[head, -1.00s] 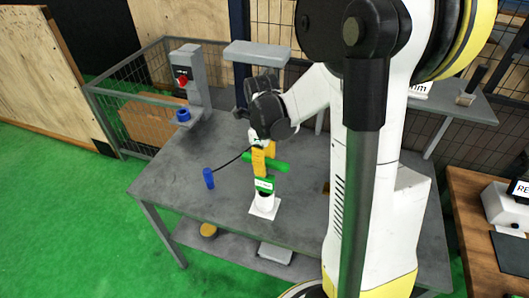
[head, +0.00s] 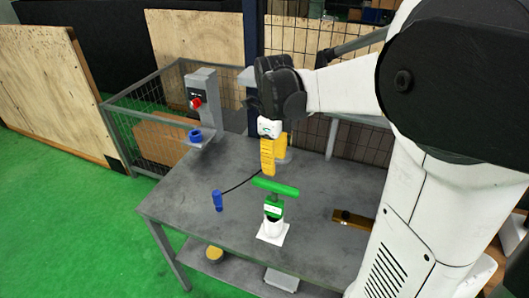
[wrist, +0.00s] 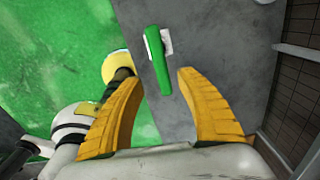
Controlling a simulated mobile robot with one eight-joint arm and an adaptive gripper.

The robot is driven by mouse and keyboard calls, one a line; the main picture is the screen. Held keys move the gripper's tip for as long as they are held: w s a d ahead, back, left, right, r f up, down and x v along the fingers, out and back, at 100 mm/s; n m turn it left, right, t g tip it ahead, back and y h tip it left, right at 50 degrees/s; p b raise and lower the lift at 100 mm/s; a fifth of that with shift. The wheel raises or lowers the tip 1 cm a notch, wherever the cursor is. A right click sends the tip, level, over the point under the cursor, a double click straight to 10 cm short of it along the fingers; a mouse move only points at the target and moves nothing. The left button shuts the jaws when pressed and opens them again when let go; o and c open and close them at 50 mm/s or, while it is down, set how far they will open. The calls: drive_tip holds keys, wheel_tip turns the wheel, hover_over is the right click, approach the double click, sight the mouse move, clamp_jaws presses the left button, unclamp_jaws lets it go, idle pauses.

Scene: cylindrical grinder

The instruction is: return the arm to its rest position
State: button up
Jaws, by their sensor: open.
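My gripper (head: 268,168) hangs from my arm above the table, with its yellow fingers pointing down. It also shows in the wrist view (wrist: 158,80), where its two fingers are spread wide with nothing between them. A green bar (head: 275,187) lies across the top of a small green and white stand (head: 273,215) below the gripper. The fingertips look apart from the bar. In the wrist view the green bar (wrist: 157,58) shows beyond the fingertips, with part of a white base plate beside it.
The grey table (head: 190,182) holds a blue cylinder (head: 217,201) with a black cable. A grey post with a red button (head: 196,101) and a blue ring (head: 195,136) stand at the back left. A brown block (head: 349,218) lies at right. A mesh fence is behind the table.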

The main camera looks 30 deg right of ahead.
drive_tip(key=s+a+f+n+t+b, duration=0.3)
drive_tip(key=s+a+f+n+b, duration=0.1)
drive_tip(key=n, duration=1)
drive_tip(key=s+a+f+n+t+b, duration=0.4)
drive_tip(key=s+a+n+b, duration=0.3)
drive_tip(key=n, duration=0.8)
drive_tip(key=shift+a+f+b, duration=0.75)
drive_tip(key=shift+a+b, duration=0.1)
drive_tip(key=shift+a, duration=0.2)
